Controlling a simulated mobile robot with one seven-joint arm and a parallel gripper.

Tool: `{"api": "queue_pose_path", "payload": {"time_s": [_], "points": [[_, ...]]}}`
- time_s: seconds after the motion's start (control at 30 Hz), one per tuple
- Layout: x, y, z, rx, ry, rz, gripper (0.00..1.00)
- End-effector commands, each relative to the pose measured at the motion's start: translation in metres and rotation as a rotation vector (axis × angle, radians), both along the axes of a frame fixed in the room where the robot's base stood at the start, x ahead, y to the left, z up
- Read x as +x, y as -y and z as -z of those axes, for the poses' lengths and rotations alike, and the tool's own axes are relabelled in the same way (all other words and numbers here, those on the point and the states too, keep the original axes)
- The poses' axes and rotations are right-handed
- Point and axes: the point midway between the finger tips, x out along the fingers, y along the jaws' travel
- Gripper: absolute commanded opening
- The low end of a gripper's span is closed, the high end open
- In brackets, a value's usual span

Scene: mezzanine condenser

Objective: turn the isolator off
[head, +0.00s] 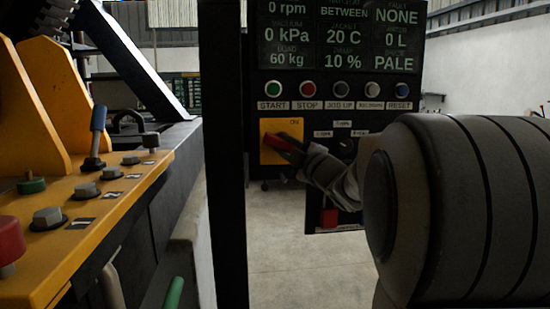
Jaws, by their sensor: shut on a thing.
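The isolator (290,128) is a yellow plate with the word ON at its top, on the black control panel below the START and STOP buttons. Its red handle (277,141) shows at the plate's middle, slanting slightly down to the right. My gripper (290,149) is at the handle's right part and shut on it. My wrist and arm come in from the right and cover the plate's lower right and part of the panel. The fingertips are small and dark, so their exact grip on the handle is hard to see.
Above are START (272,89), STOP (307,89) and other buttons, under a display (340,40). A selector knob (346,145) and a red part (329,217) are near my arm. A black post (222,150) stands left; beyond it is a yellow bench (100,205) with bolts and a blue-handled lever (97,130).

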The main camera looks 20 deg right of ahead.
Motion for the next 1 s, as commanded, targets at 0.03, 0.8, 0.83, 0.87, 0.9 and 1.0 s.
{"api": "queue_pose_path", "payload": {"time_s": [0.03,0.8,0.83,0.87,0.9,1.0], "points": [[0.0001,-0.0009,0.0051,0.041,0.014,-0.001,0.0],[0.0002,-0.0011,0.0005,0.385,0.112,-0.001,0.0],[0.0003,-0.0011,0.0004,0.386,0.113,0.0,0.0],[0.0003,-0.0011,0.0003,0.388,0.113,0.0,0.0],[0.0002,-0.0011,0.0002,0.389,0.113,-0.001,0.0],[0.0002,-0.0011,0.0,0.39,0.113,-0.001,0.0]]}}
